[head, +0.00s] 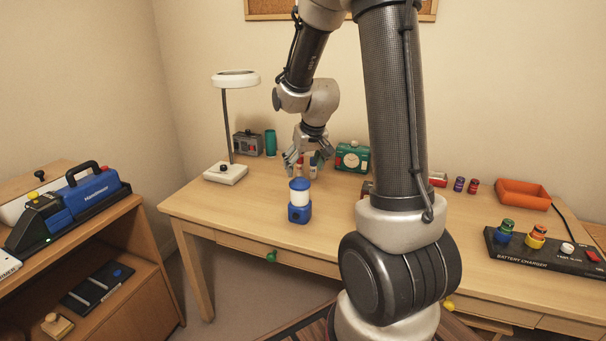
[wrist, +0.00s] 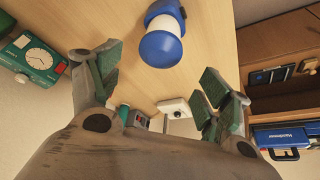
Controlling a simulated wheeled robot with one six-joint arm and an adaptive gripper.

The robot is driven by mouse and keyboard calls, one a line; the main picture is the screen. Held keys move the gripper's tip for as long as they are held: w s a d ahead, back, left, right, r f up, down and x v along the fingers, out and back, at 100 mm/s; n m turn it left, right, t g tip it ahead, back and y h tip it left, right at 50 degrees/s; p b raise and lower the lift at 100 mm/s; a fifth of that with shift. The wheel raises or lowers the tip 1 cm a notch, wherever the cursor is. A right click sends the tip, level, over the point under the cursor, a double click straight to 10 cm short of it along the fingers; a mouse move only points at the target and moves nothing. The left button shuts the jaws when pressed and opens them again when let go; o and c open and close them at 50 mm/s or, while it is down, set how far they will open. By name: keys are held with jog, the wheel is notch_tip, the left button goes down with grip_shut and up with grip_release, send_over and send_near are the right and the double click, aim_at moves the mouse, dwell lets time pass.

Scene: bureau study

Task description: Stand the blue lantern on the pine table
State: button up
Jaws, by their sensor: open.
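The blue lantern (head: 299,213) has a blue base, a white middle and a blue cap. It stands upright on the pale wooden table (head: 240,205), near the front edge, and looks free of my gripper. In the wrist view the lantern (wrist: 162,40) shows beyond the fingertips, at the top middle. My gripper (head: 303,163) is open and empty, just behind and above the lantern in the head view. Its spread green-padded fingers show in the wrist view (wrist: 160,78), with the lantern beyond the gap between them.
A white desk lamp (head: 225,173) stands left of the lantern. Behind are a grey box (head: 247,144), a teal cup (head: 270,143) and a green clock (head: 352,158). A battery charger (head: 545,253) and orange tray (head: 523,194) are at right. A low cabinet (head: 120,225) stands left.

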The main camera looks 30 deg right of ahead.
jog(key=s+a+r, duration=0.4)
jog(key=s+r, duration=0.8)
jog(key=s, duration=0.1)
jog(key=s+a+r, duration=0.1)
jog(key=s, duration=0.5)
jog(key=s+a+r+n, duration=0.1)
jog(key=s+r, duration=0.1)
jog(key=s, duration=0.5)
jog(key=shift+s+a+y, duration=0.3)
